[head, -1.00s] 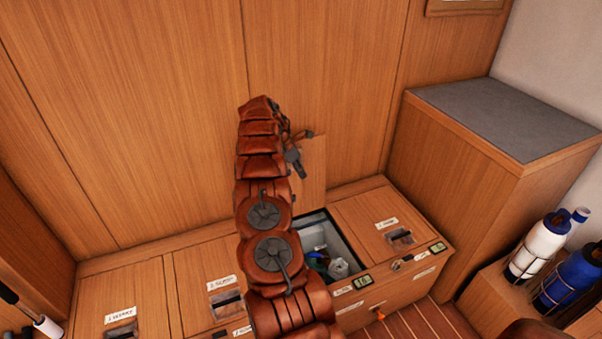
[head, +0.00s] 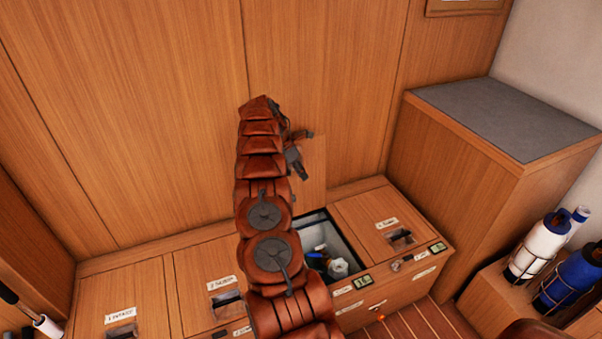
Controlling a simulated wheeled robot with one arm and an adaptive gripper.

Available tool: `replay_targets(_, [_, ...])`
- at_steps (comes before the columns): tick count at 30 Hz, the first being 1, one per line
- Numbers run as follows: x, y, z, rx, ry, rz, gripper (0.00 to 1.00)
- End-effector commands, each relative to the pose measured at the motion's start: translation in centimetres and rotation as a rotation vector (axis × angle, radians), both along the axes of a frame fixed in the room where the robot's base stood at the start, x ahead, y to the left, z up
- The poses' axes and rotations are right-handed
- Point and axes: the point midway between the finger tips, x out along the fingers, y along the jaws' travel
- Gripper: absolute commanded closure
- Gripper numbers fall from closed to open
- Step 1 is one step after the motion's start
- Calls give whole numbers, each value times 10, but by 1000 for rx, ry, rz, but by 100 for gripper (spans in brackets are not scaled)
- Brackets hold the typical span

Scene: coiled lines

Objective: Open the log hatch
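A row of wooden locker hatches runs along the wall. One hatch lid (head: 314,172) stands raised against the back wall behind an open compartment (head: 349,245). I cannot read which label belongs to the log hatch. My gripper (head: 296,162), dark grey at the end of my brown-jacketed arm, is at the left edge of the raised lid. I cannot tell whether it touches the lid or whether its fingers are open. My arm hides the compartment's left side and part of the lid.
Blue and white items (head: 338,268) lie in the compartment. A closed hatch (head: 375,222) is to its right, and closed hatches (head: 210,275) are to its left. A grey-topped cabinet (head: 505,112) and strapped bottles (head: 535,252) stand at the right.

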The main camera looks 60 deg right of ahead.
Motion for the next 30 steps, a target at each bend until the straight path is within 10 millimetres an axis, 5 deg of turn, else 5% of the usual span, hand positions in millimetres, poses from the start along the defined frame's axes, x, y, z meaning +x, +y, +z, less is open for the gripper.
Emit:
replay_targets(8, [2, 0, 4, -1, -1, -1, 73])
replay_targets(30, [29, 15, 68, -1, -1, -1, 73])
